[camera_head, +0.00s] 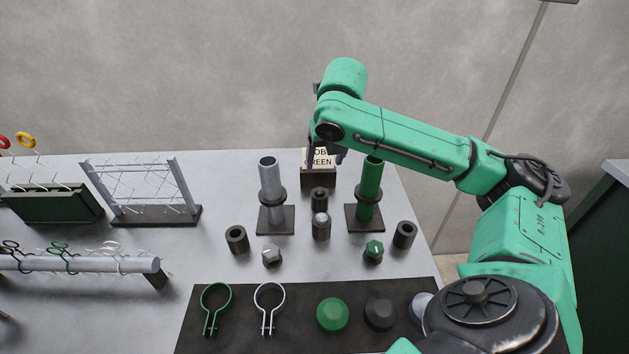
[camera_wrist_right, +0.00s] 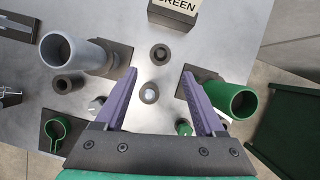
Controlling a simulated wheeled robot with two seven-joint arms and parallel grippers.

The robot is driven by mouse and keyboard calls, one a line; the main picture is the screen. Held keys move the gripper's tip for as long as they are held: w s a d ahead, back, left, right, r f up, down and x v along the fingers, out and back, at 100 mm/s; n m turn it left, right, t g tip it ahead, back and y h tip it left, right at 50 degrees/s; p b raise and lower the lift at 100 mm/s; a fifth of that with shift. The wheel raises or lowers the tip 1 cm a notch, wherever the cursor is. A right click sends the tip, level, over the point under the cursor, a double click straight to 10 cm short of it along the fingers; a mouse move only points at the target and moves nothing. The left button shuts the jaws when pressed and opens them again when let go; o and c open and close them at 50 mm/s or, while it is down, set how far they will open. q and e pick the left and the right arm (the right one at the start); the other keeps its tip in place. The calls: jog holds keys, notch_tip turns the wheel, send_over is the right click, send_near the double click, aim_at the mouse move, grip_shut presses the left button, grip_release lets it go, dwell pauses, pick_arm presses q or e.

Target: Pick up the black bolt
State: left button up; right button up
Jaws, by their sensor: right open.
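No thing stands out as a plain black bolt. Two short dark cylindrical pieces stand between the posts: a rear one (camera_head: 320,200), seen from above in the wrist view (camera_wrist_right: 160,54), and a front one (camera_head: 321,228) with a pale rounded top, also in the wrist view (camera_wrist_right: 149,93). I cannot tell whether either is the bolt. A grey hex-headed bolt (camera_head: 272,257) and a green one (camera_head: 373,252) stand nearer. My right gripper (camera_head: 326,152) is open and empty, above the table behind the posts; its purple fingers (camera_wrist_right: 160,95) frame the front piece, apart from it. My left gripper is not in view.
A grey post (camera_head: 270,185) and a green post (camera_head: 369,190) flank the middle. A sign block (camera_head: 318,178) stands behind. Dark sleeves lie left (camera_head: 237,240) and right (camera_head: 405,235). A dark mat (camera_head: 200,335) holds clamps and domed caps. A wire rack (camera_head: 140,190) stands left.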

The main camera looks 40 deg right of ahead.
send_near(320, 189)
jog(key=p+x, duration=0.1)
jog(key=x, duration=0.6)
jog(key=shift+w+f, duration=0.1)
jog(key=shift+f, duration=0.15)
jog(key=shift+d+f, duration=0.1)
jog(key=shift+f, duration=0.1)
grip_shut()
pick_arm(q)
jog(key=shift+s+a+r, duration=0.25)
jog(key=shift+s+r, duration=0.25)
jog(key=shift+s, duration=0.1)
